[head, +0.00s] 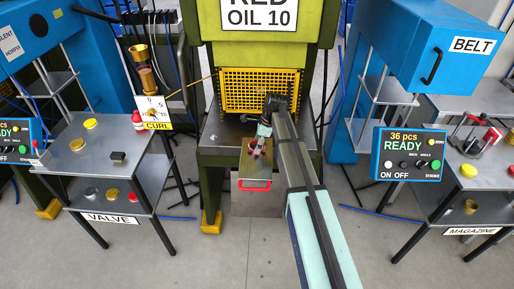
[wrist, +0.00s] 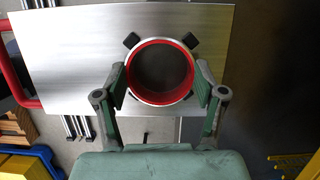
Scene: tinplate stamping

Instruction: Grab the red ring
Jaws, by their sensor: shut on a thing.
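The red ring (wrist: 160,98) is a round red band with a grey inside, in the middle of the wrist view. It sits among several dark corner stops on a bare metal plate (wrist: 70,60). My gripper (wrist: 160,90) has one finger on each side of the ring, both pressed against its sides. In the head view my gripper (head: 258,147) is over the metal plate in front of the green press, and the ring is mostly hidden there by my gripper.
A red handle (head: 255,185) is on the plate's front edge. The green press with a yellow mesh guard (head: 258,88) stands right behind. Side tables with a VALVE sign (head: 107,218) and a MAGAZINE sign (head: 470,231) flank me. A READY control panel (head: 412,154) is at right.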

